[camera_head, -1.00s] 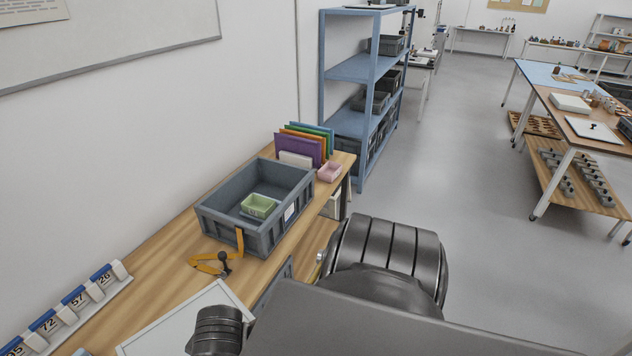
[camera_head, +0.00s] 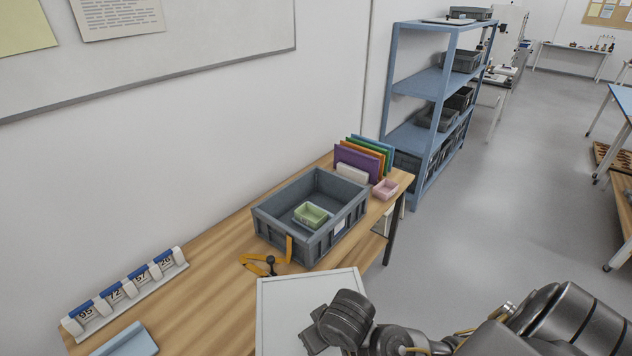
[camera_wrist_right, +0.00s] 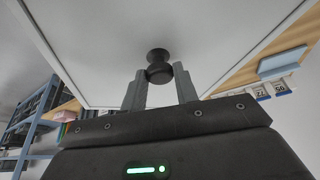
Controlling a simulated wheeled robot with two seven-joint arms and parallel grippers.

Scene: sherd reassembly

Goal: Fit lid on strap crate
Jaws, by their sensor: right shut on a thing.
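The grey strap crate (camera_head: 262,229) stands open on the wooden bench, with a small green box (camera_head: 311,214) inside. An orange strap (camera_head: 289,248) hangs on its near wall, and a strap piece with a dark knob (camera_head: 250,262) lies on the bench beside it. The pale, grey-framed lid (camera_head: 300,300) is in front of the crate, apart from its rim in the picture. My right gripper (camera_wrist_right: 160,82) is shut on the lid's black knob (camera_wrist_right: 158,58). In the head view, my right wrist hides the lid's near right part. My left gripper is not in view.
A white rack of numbered blue-and-white tags (camera_head: 125,292) and a pale blue block (camera_head: 128,340) are at the bench's left. Coloured upright panels (camera_head: 358,160) and a pink box (camera_head: 385,188) stand beyond the crate. A blue shelf (camera_head: 415,80) is past the bench end.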

